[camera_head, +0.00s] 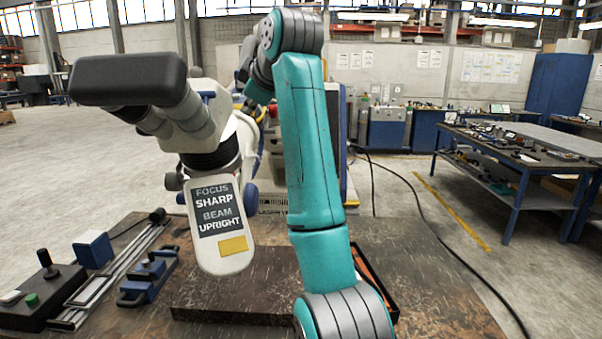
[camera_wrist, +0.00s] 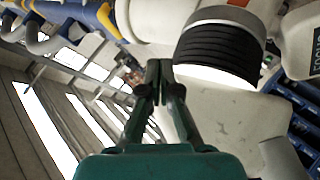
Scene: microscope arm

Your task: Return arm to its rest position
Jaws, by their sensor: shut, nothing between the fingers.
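My teal arm stands raised in the middle of the head view, bent over at the top, with its far part reaching down and away behind the microscope. My gripper shows in the wrist view (camera_wrist: 159,72); its two dark fingers are together with nothing between them. It is close to a black ribbed ring (camera_wrist: 222,50) on a white body, apparently part of the microscope; I cannot tell whether they touch. The microscope (camera_head: 215,225) stands left of my arm in the head view, with black eyepieces and a label reading focus sharp, beam upright.
A worn workbench (camera_head: 440,285) lies below. A control box with joystick (camera_head: 40,290), metal rails (camera_head: 115,275) and blue-handled parts (camera_head: 148,278) sit at its left. A dark slab (camera_head: 235,290) lies under the microscope. The bench's right side is clear. Another table (camera_head: 515,155) stands beyond.

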